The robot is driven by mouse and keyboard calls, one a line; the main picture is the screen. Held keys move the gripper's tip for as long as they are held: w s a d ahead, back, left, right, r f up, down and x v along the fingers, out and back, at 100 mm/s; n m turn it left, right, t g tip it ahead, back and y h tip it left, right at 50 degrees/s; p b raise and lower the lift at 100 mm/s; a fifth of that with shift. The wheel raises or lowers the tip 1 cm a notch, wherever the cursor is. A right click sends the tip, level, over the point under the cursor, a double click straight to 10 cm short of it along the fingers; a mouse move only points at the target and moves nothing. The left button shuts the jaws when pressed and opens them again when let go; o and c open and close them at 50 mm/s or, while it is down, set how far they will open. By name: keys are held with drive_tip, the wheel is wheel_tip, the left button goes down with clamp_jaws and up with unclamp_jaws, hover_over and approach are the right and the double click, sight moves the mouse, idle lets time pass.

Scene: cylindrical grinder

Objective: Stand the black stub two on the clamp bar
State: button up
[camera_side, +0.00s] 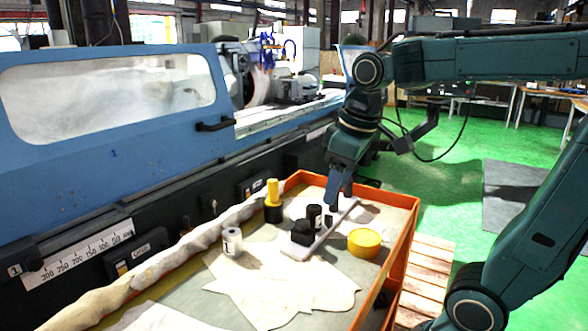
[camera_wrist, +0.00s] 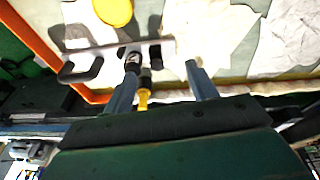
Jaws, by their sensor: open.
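The black stub two (camera_side: 314,214), a short dark cylinder with a pale mark, stands upright at the clamp bar (camera_side: 343,216). I cannot tell whether it rests on the bar or just behind it. In the wrist view a black stub with a white mark (camera_wrist: 132,52) shows at the bar (camera_wrist: 104,47), by the tip of the left finger. My gripper (camera_side: 335,203) is low over the bar's far end, pointing down. Its fingers are apart with nothing held between them in the wrist view (camera_wrist: 160,72).
Dark blocks (camera_side: 302,232) sit at the bar's near end. A yellow disc (camera_side: 364,243) lies right of it, a white stub (camera_side: 232,241) left. A yellow cylinder (camera_side: 273,189) stands on a black one (camera_side: 273,212). The cart has a raised orange rim (camera_side: 402,245).

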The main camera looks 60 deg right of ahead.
drive_tip(key=s+a+f+m+t, duration=0.1)
drive_tip(key=s+a+f+t, duration=0.1)
drive_tip(key=s, duration=0.6)
drive_tip(key=shift+s+a+f+t, duration=0.25)
drive_tip(key=shift+a+f, duration=0.45)
drive_tip(key=shift+a, duration=0.35)
